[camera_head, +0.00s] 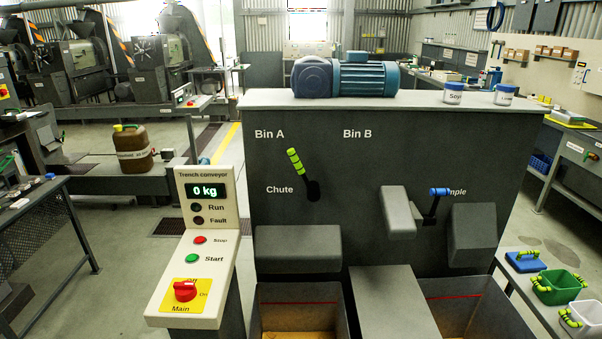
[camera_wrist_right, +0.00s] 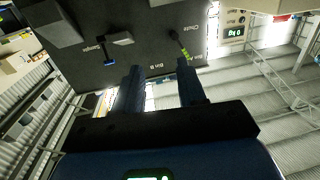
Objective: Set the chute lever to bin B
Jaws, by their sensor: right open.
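The chute lever (camera_head: 295,163) has a yellow-green grip on a black arm and pivots on the dark panel (camera_head: 350,215) beside the word Chute. It tilts up and to the left, toward the Bin A label; the Bin B label is to its right. The lever also shows in the right wrist view (camera_wrist_right: 183,50), where the panel appears upside down. My right gripper (camera_wrist_right: 161,82) is open and empty in the right wrist view, its fingers pointing toward the panel, apart from the lever. Neither gripper shows in the head view.
A blue-handled sample lever (camera_head: 438,192) is on the panel's right, between grey housings. A white control console (camera_head: 198,250) with a red main switch (camera_head: 185,291) stands left. A blue motor (camera_head: 350,76) and jars (camera_head: 453,93) sit on top. Grey spouts (camera_head: 298,248) jut out below.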

